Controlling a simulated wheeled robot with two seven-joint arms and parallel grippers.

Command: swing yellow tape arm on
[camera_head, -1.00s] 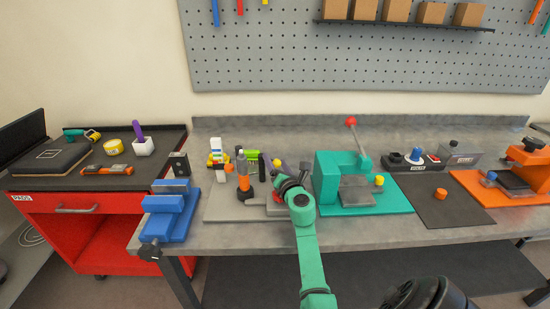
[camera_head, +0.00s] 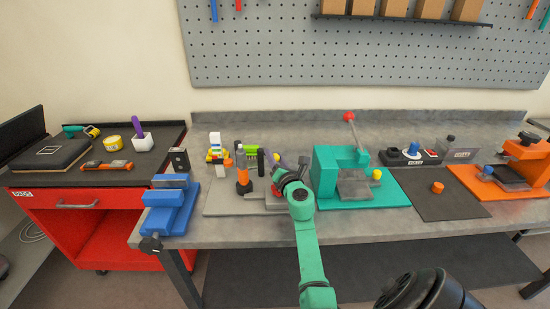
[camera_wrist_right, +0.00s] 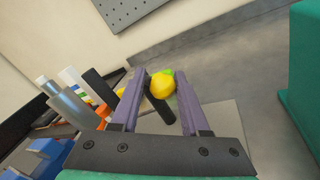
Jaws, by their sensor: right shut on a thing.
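My right gripper (camera_head: 289,163), on the green arm, reaches over the grey plate left of the teal press in the head view. In the right wrist view its two purple fingers (camera_wrist_right: 165,80) are shut on a rounded yellow piece (camera_wrist_right: 162,84) with a green edge. A short black bar (camera_wrist_right: 158,107) runs from beside the yellow piece toward the palm. I cannot tell how the bar joins it. The gripper hides most of this in the head view. My left gripper is not in view.
The teal press (camera_head: 327,172) stands close on the right. Several upright items, including an orange-based bottle (camera_head: 242,176), stand just left of the gripper. A blue vise (camera_head: 169,208) is farther left. A yellow roll (camera_head: 113,143) lies on the red cart (camera_head: 98,225).

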